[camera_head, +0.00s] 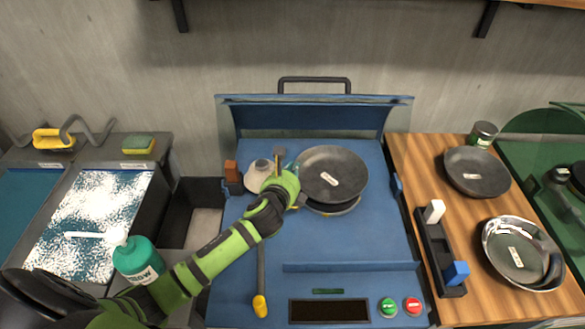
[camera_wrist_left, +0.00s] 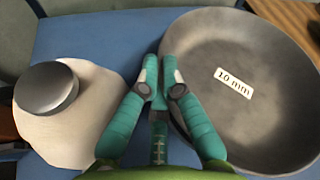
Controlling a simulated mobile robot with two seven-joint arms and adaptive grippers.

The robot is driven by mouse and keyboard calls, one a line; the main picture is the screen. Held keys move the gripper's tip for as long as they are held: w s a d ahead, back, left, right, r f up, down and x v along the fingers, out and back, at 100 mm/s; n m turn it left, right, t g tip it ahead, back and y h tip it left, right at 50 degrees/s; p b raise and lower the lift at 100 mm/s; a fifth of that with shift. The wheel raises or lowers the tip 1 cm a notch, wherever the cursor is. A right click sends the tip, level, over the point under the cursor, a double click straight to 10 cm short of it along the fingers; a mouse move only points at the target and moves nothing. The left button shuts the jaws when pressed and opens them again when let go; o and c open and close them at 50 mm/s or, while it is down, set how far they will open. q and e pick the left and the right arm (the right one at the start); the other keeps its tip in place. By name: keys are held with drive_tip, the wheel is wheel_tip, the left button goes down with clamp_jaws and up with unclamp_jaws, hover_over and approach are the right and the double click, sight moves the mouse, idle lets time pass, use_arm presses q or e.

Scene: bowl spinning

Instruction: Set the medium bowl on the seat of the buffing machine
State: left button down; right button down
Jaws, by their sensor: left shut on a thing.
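A dark grey bowl (camera_head: 335,165) is over the middle of the blue buffing machine (camera_head: 345,245). In the left wrist view the bowl (camera_wrist_left: 275,110) carries a label reading "10 mm". My left gripper (camera_head: 288,178) is shut on its left rim; the fingertips (camera_wrist_left: 168,82) also show in the wrist view. A dark round seat (camera_head: 340,209) shows just below the bowl's near edge. The bowl covers most of it, and I cannot tell whether they touch. My right gripper is not in view.
A pale pad with a dark knob (camera_head: 258,176) sits left of the bowl. Another dark bowl (camera_head: 478,180) and a shiny bowl (camera_head: 520,245) rest on the wooden table at right. A green bottle (camera_head: 139,262) stands at left near my arm. The machine's raised lid (camera_head: 310,115) is behind.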

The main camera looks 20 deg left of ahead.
use_arm(q)
drive_tip(key=c, duration=1.3)
unclamp_jaws()
drive_tip(key=shift+s, duration=0.1)
drive_tip(key=v, duration=1.2)
